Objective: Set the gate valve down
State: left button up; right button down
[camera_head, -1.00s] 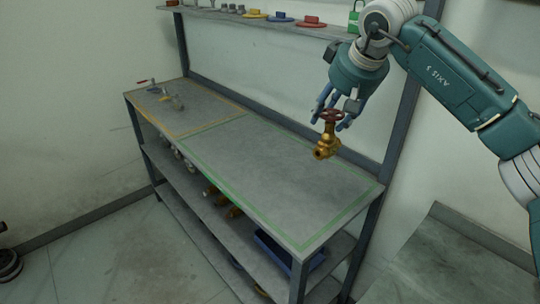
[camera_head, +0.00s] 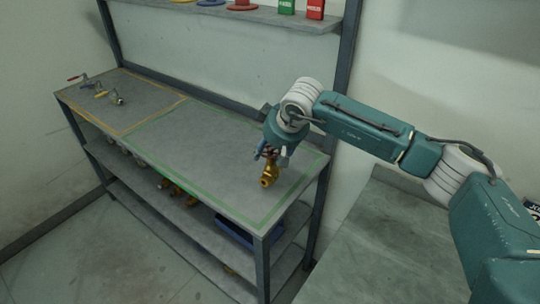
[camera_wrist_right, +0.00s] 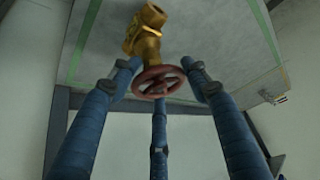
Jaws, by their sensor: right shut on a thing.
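The gate valve (camera_head: 268,177) has a brass body and a dark red handwheel. My right gripper (camera_head: 270,153) is shut on its handwheel from above, over the right part of the workbench top (camera_head: 205,160) inside the green outline. I cannot tell whether the valve touches the top. In the right wrist view the brass body (camera_wrist_right: 146,35) hangs beyond the red handwheel (camera_wrist_right: 158,81), with the three blue fingers of the right gripper (camera_wrist_right: 158,90) around the wheel. My left gripper is not in view.
Small valves with red and yellow handles (camera_head: 113,97) lie in the orange-outlined left area. A shelf (camera_head: 240,14) above holds coloured items, including green and red boxes. Lower shelves hold brass fittings and a blue tray (camera_head: 233,231). The green-outlined area around the valve is clear.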

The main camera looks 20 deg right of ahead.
jog(key=shift+w+f+p, duration=0.1)
jog(key=shift+f+p, duration=0.2)
jog(key=shift+f, duration=1.05)
jog(key=c, duration=0.9)
grip_release()
jog(key=b+v, duration=0.3)
jog(key=v, duration=0.9)
